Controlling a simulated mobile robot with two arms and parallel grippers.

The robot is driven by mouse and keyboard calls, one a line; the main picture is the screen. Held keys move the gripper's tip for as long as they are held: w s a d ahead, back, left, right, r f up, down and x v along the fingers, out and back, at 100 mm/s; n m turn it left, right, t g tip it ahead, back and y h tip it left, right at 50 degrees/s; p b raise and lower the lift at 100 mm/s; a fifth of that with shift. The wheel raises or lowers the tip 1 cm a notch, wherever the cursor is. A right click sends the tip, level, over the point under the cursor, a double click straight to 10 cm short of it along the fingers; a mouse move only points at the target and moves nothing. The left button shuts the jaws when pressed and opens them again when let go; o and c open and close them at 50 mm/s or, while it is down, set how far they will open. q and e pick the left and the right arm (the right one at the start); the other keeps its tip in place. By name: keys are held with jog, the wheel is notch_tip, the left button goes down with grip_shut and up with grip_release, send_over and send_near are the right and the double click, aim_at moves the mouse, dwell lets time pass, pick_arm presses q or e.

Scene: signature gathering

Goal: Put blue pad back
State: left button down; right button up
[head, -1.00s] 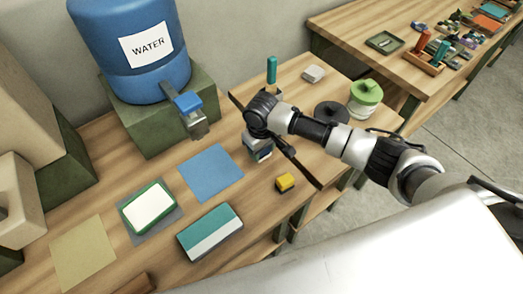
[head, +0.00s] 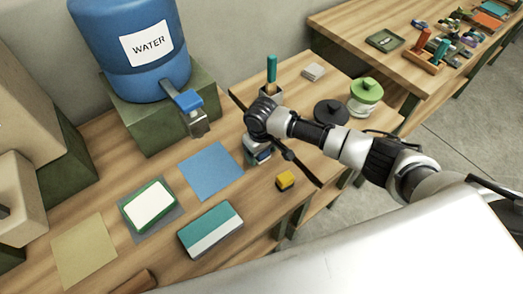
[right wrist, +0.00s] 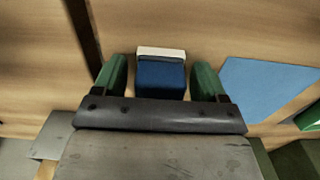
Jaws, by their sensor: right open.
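The blue pad (right wrist: 160,76) is a small dark blue block with a white edge, lying between the two green fingers of my right gripper (right wrist: 159,78) in the right wrist view. A gap shows on both sides of it, and the fingers are open. In the head view, my right gripper (head: 264,142) is above the blue pad (head: 257,156) and hides part of it. A flat light blue mat (head: 212,171) lies on the table just left of the pad, and it also shows at the right in the right wrist view (right wrist: 262,88). My left gripper is out of view.
A teal and white box (head: 210,230), a green-framed pad (head: 149,206) and a blue water barrel (head: 128,45) are to the left. A black round lid (head: 331,112) is behind my arm.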

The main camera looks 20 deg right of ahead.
notch_tip(320, 180, up, 12)
jog(key=b, duration=0.1)
jog(key=shift+r, duration=0.15)
dwell(0.6)
